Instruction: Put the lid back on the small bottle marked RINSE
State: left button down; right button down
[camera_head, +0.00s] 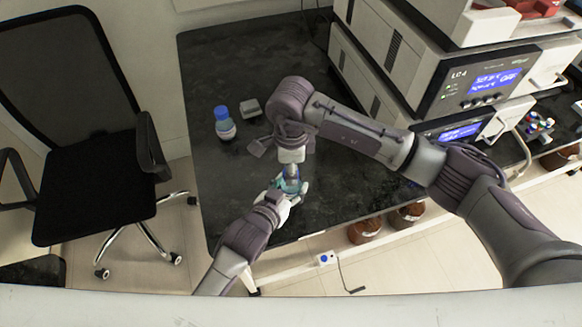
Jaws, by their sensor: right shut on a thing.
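A small clear bottle with a blue-teal tint (291,186) is near the front edge of the dark bench. My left gripper (284,193) comes in from below and is closed around it. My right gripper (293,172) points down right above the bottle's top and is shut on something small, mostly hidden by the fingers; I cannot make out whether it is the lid. Any gap between it and the bottle is too small to tell. No lettering on the bottle can be read.
A blue-capped bottle (224,124) and a small grey block (250,108) stand on the dark bench (230,60) behind my grippers. Stacked instruments (440,75) fill the right. Brown jars (364,231) are below the front edge. A black chair (90,190) is at left.

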jog(key=m, duration=0.5)
jog(key=c, duration=0.7)
grip_release()
jog(key=shift+r, duration=2.25)
jog(key=shift+c, duration=0.3)
